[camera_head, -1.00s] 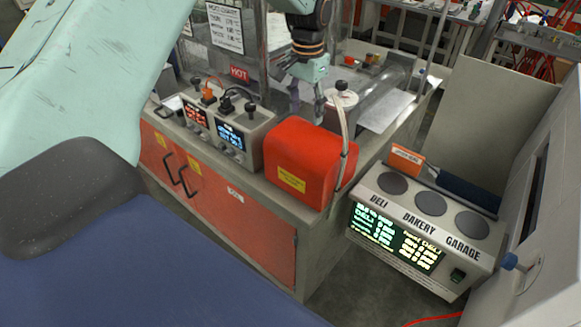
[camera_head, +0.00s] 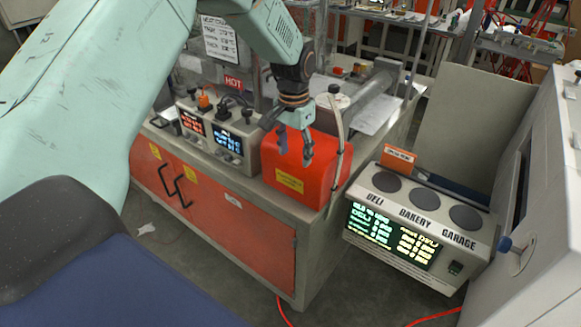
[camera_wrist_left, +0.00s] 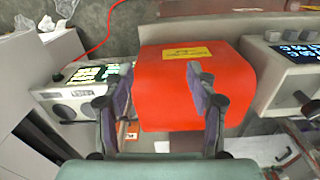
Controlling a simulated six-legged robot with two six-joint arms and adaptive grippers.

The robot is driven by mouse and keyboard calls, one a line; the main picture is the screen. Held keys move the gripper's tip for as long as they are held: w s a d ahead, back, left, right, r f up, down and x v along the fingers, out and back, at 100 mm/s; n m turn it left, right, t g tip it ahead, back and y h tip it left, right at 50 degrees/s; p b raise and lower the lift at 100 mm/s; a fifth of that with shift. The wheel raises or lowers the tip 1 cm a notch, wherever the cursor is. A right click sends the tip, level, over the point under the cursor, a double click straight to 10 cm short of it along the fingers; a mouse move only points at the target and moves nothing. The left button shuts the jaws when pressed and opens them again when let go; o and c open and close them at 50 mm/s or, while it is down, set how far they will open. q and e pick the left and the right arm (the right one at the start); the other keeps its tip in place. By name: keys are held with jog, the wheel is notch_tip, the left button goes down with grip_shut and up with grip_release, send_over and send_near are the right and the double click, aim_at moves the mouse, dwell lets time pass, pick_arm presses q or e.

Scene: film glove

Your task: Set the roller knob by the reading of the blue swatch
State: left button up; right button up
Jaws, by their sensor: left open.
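My left gripper (camera_head: 295,152) is open and empty, fingers pointing down, over or in front of the red-orange box (camera_head: 296,186). In the left wrist view the gripper (camera_wrist_left: 158,82) has this box (camera_wrist_left: 175,95) between its spread fingers; contact cannot be told. A dark blue piece (camera_head: 452,186) lies behind the grey reader (camera_head: 395,255), beside an orange block (camera_head: 398,157). The reader is lettered "DELI BAKERY GARAGE" and has a lit display. Control units with a red display (camera_head: 192,124) and a blue display (camera_head: 228,138) stand left of the box. I cannot tell which knob is the roller's.
The orange-fronted cabinet (camera_head: 228,220) carries the control units and box. A cable stands up by the box's right side. A grey cylinder (camera_head: 370,90) lies behind it.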

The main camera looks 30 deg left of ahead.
pick_arm(q)
jog(key=shift+s+d+f, duration=0.15)
jog(key=shift+s+f, duration=0.2)
jog(key=shift+f, duration=0.3)
jog(key=shift+s+d+f, duration=0.15)
jog(key=shift+s+f, duration=0.15)
jog(key=shift+f, duration=0.3)
pick_arm(e)
jog(key=shift+s+f, duration=0.35)
jog(key=shift+s, duration=0.05)
pick_arm(q)
jog(key=shift+a, duration=0.1)
pick_arm(e)
jog(key=shift+a, duration=0.1)
